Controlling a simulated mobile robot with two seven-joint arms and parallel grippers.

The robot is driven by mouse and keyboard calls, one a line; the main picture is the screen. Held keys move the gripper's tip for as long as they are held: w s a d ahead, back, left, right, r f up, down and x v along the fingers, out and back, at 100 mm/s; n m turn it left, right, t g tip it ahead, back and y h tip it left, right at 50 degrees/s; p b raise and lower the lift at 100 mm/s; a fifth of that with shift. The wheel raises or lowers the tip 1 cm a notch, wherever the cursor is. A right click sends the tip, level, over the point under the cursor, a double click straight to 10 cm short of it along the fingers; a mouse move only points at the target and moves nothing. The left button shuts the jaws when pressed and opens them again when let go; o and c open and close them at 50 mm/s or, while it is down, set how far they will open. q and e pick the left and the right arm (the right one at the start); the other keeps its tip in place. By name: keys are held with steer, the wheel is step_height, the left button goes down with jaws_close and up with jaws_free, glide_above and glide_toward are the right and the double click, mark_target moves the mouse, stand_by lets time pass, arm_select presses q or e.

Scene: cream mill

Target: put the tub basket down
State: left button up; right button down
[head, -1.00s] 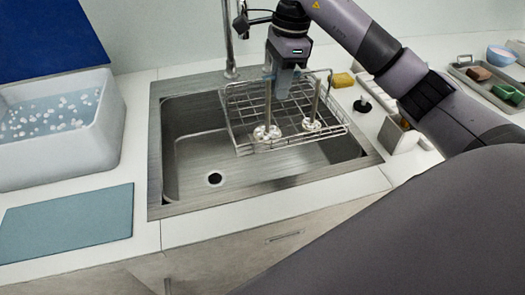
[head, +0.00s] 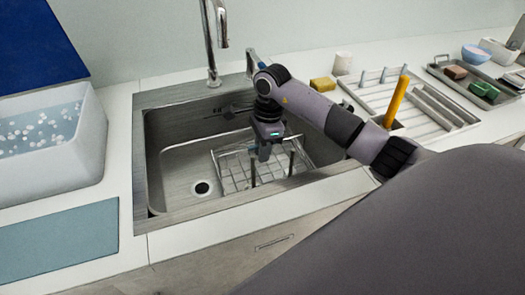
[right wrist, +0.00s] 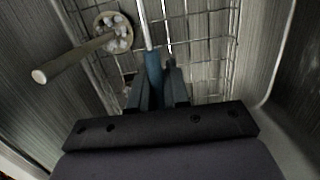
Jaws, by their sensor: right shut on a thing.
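The wire tub basket (head: 232,178) is down inside the steel sink (head: 172,165), right of the drain (head: 202,188). It looks roughly level and at or close to the sink floor; I cannot tell whether it touches. Two thin rods (head: 253,171) stand up in it. My right gripper (head: 265,153) reaches down into the sink above the basket. A rod with a pale studded disc (right wrist: 113,33) is at upper left there. My left gripper is out of view.
A tap (head: 214,45) stands behind the sink. A white tub of liquid (head: 75,165) and a blue mat (head: 60,235) lie to the left. A yellow sponge (head: 322,84), a white cup (head: 343,63) and a drying rack (head: 440,118) are to the right.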

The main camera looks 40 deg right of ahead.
steer(key=shift+f, duration=0.45)
steer(key=shift+f, duration=0.15)
steer(key=c, duration=1.1)
jaws_free()
steer(key=r, duration=0.4)
steer(key=d+r, duration=0.1)
steer(key=r, duration=0.3)
steer(key=r+b, duration=0.1)
steer(key=r, duration=0.3)
steer(key=shift+s+d+r, duration=0.1)
steer(key=shift+s+d, duration=0.05)
steer(key=shift+s, duration=0.05)
steer(key=shift+s, duration=0.1)
